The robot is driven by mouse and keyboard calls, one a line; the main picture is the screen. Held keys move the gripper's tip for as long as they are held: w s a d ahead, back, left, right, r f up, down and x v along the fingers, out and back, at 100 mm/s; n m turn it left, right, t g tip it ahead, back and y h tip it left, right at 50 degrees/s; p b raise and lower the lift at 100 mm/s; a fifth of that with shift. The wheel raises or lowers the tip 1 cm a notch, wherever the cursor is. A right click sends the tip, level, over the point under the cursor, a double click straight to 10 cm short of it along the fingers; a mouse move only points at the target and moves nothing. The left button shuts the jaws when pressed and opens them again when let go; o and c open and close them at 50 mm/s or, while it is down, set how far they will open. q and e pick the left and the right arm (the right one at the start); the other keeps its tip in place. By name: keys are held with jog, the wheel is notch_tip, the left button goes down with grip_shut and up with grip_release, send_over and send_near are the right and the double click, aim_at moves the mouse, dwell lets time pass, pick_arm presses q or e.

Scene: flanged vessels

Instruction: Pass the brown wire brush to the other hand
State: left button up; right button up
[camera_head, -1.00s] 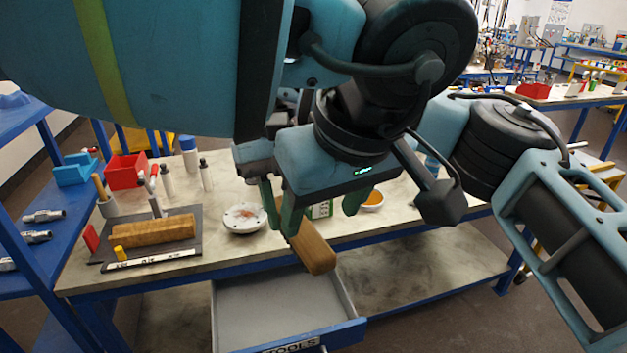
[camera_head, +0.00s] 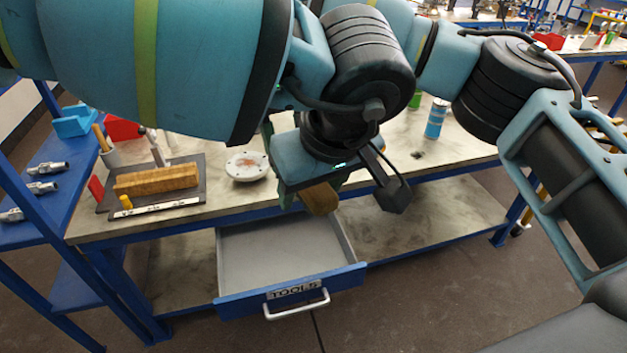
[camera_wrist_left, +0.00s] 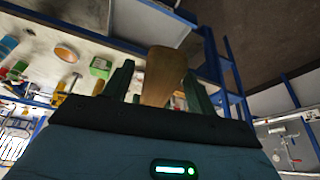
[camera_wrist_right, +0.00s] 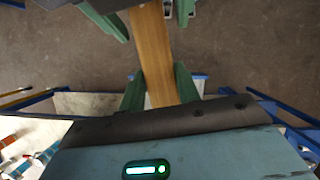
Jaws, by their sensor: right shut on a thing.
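The brown wire brush (camera_head: 320,198) shows as a wooden piece at my left gripper (camera_head: 308,190), above the open drawer; its bristles are not visible. In the left wrist view the brush (camera_wrist_left: 163,72) stands between the fingers of my left gripper (camera_wrist_left: 160,92), which look spread with a little gap. In the right wrist view my right gripper (camera_wrist_right: 160,92) is shut on the brush (camera_wrist_right: 153,50). My left gripper's fingers (camera_wrist_right: 148,15) straddle the brush farther up there.
The open drawer (camera_head: 290,295) juts from the bench (camera_head: 420,155) below the grippers. On the bench are a dark tray (camera_head: 200,190) with a wooden block (camera_head: 155,181), a white dish (camera_head: 247,166) and a spray can (camera_head: 436,118). A blue rack (camera_head: 40,230) stands at left.

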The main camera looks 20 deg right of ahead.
pick_arm(q)
jog(key=c, duration=0.9)
jog(key=shift+c, duration=0.6)
pick_arm(e)
jog(key=o, duration=1.1)
jog(key=shift+v, duration=3.75)
jog(key=shift+a, duration=0.1)
